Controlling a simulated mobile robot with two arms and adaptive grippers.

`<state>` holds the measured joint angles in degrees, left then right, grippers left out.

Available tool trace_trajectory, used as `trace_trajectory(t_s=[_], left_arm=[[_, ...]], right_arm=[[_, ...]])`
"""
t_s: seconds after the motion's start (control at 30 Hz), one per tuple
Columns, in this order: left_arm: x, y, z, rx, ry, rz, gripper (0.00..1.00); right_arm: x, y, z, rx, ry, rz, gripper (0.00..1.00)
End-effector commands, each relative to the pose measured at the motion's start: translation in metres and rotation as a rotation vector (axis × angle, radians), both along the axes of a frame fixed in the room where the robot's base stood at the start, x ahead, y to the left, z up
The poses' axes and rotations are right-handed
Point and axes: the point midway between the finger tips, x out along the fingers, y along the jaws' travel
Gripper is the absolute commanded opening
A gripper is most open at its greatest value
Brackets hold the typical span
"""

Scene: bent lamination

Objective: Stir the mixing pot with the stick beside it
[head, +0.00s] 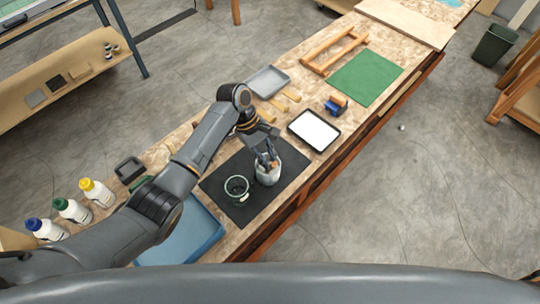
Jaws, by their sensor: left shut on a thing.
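The mixing pot (268,178), a pale grey-white cylinder, stands on a black mat (222,175) on the workbench. My left gripper (266,162) points down at the pot's mouth, with its fingertips at or just inside the rim. It is shut on a thin thing, taken to be the stick, which the fingers and the pot hide almost fully. No stick lies visible on the mat beside the pot. How deep its end reaches cannot be told. My right gripper is not in view.
A dark glass-like cup (236,187) stands close left of the pot. A white-faced tray (314,131), a blue-orange block (336,104), a green mat (366,77) and a wooden frame (334,50) lie farther back. Bottles (97,192) and a blue tray (196,232) are at left.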

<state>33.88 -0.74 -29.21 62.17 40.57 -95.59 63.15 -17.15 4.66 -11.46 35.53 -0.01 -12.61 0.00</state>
Motion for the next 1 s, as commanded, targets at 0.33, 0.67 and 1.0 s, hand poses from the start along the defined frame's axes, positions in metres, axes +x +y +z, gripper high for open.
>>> trace_trajectory(t_s=[0.33,0.67,1.0], left_arm=[[-0.001,-0.001,0.003,-0.001,-0.002,0.0,0.0],[-0.01,-0.003,0.028,-0.001,-0.003,-0.001,0.0],[-0.02,-0.007,0.053,-0.001,-0.002,-0.001,0.0]], right_arm=[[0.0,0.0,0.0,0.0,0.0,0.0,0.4],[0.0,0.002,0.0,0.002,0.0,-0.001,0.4],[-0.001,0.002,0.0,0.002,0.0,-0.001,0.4]])
